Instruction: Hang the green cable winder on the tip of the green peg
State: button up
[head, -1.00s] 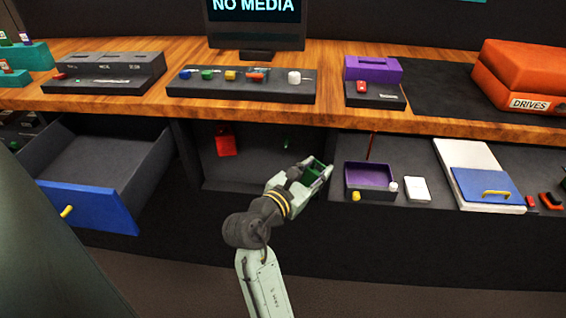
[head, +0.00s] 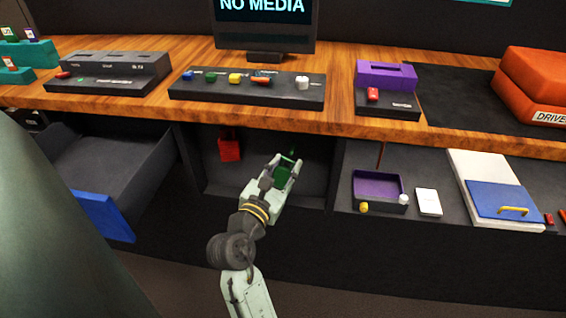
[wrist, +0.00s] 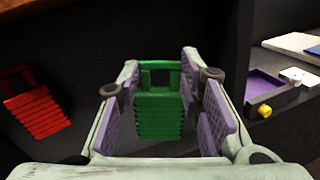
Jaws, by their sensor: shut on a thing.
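My gripper (head: 281,172) is shut on the green cable winder (wrist: 160,112) and holds it in front of the open recess under the desk. In the wrist view the winder is upright between the pads, with its open loop at the top and its ribbed body below. In the head view the winder (head: 283,175) is partly covered by the fingers. A small green shape just above it appears to be the green peg (head: 293,152) on the recess back wall. The peg cannot be made out in the wrist view. Contact between winder and peg does not show.
A red winder (head: 229,149) hangs at the recess's left; it also shows in the wrist view (wrist: 37,112). An open blue-fronted drawer (head: 104,214) is to the left. A purple tray (head: 377,186) sits on the right-hand shelf. The desk edge (head: 300,122) overhangs the recess.

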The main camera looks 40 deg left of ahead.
jog(key=shift+w+a+f+b, duration=0.15)
jog(key=shift+w+a, duration=0.3)
jog(key=shift+w, duration=0.3)
jog(key=shift+w+a+b, duration=0.15)
jog(key=shift+w+a, duration=0.25)
jog(key=shift+w, duration=0.3)
jog(key=shift+w+a+f+b, duration=0.15)
jog(key=shift+w+a, duration=0.3)
jog(key=shift+w, duration=0.3)
jog(key=shift+w+a+f+p, duration=0.3)
jog(key=shift+w+p, duration=0.15)
jog(key=shift+w, duration=0.05)
jog(key=o, duration=1.2)
jog(key=shift+s+b, duration=0.1)
jog(key=shift+b, duration=0.25)
